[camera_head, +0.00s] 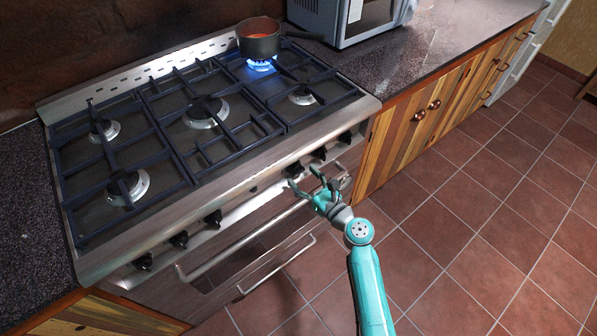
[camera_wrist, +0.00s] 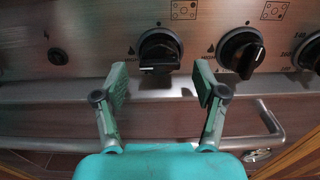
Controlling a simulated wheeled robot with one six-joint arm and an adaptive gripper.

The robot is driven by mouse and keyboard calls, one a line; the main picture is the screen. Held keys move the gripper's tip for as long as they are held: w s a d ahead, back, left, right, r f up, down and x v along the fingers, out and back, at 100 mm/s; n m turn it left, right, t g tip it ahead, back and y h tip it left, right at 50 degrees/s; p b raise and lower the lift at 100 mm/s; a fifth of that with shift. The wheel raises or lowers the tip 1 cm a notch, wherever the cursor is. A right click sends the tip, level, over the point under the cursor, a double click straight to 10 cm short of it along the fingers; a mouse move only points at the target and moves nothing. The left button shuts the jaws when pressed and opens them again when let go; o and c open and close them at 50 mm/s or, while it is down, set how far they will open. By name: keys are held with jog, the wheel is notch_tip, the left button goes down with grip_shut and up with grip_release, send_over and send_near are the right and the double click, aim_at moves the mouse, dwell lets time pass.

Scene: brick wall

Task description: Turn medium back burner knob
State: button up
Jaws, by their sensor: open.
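My gripper (camera_head: 318,180) is open and empty in front of the stove's control panel, near the right-hand knobs. In the wrist view, a black knob (camera_wrist: 160,50) is ahead of the gap between the fingers of my gripper (camera_wrist: 160,82), apart from them. A second black knob (camera_wrist: 241,52) is to its right, with its pointer slanted. Each has a small burner diagram above it, too small to read surely. In the head view, a knob (camera_head: 294,170) is just beyond my fingers. A blue flame (camera_head: 261,66) burns at the back right burner under a pot (camera_head: 259,40).
An oven handle (camera_head: 250,240) runs along the stove front below the knobs. Several more knobs, such as one at the left (camera_head: 143,262), line the panel. A microwave (camera_head: 347,18) stands on the counter (camera_head: 430,45). The tiled floor (camera_head: 480,210) at right is clear.

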aim_at(296, 170)
jog(key=shift+x, duration=1.35)
jog(key=c, duration=1.1)
jog(key=shift+c, duration=0.2)
